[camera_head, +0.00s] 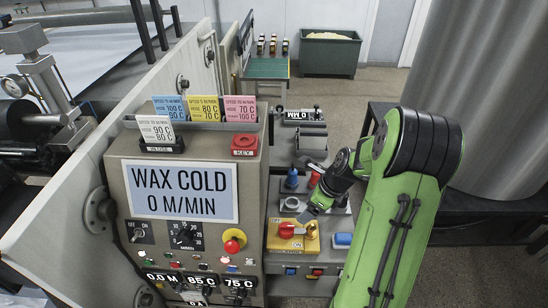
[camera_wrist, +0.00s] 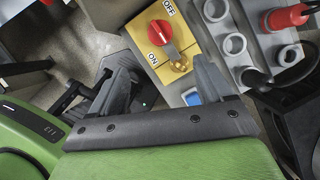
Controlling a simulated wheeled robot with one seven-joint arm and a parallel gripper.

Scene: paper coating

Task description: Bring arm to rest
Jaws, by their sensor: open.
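My green arm (camera_head: 385,240) reaches in from the right in the head view, bent at its black upper joint. My gripper (camera_wrist: 158,85) is open with nothing between its fingers in the wrist view. It is near a yellow switch box (camera_head: 292,242) with a red rotary knob (camera_head: 287,230). In the wrist view the red knob (camera_wrist: 160,32) lies ahead of the fingers, between the OFF and ON labels. A small brass-coloured piece (camera_wrist: 180,63) sits below the knob. In the head view the fingertips are hard to make out; I cannot tell whether they touch the box.
The control panel (camera_head: 182,192) reads WAX COLD, 0 M/MIN. Coloured cards stand in a holder (camera_head: 205,124) on top. A socket block (camera_wrist: 240,45) with red and blue plugs adjoins the switch box. A large grey cylinder (camera_head: 490,110) stands right. Open floor lies behind.

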